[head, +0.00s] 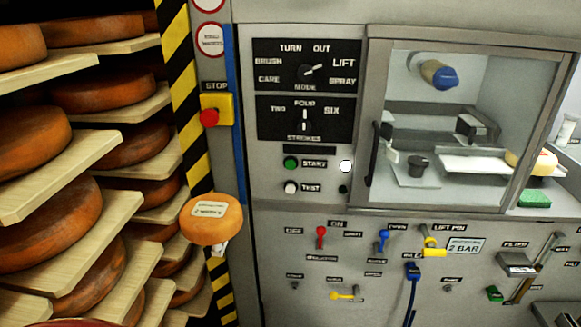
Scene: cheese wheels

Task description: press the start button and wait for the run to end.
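The green start button (291,163) is on the grey machine panel (330,215), beside its START label. A white test button (291,187) is just below it. To the right of START a round white lamp (346,166) looks bright. The mode dial (307,71) points up and right, between OUT and LIFT. The strokes dial (304,121) stands upright, toward FOUR. The machine's glazed chamber (372,110) is at the right, with a brush-like part with a blue end (440,75) inside. Neither of my grippers is in view.
A red stop button (209,118) sits on a yellow box left of the panel. Shelves with orange cheese wheels (52,215) fill the left side. A small orange wheel-shaped object with a label (211,228) is before the striped post. Coloured levers and valves (383,240) line the lower panel.

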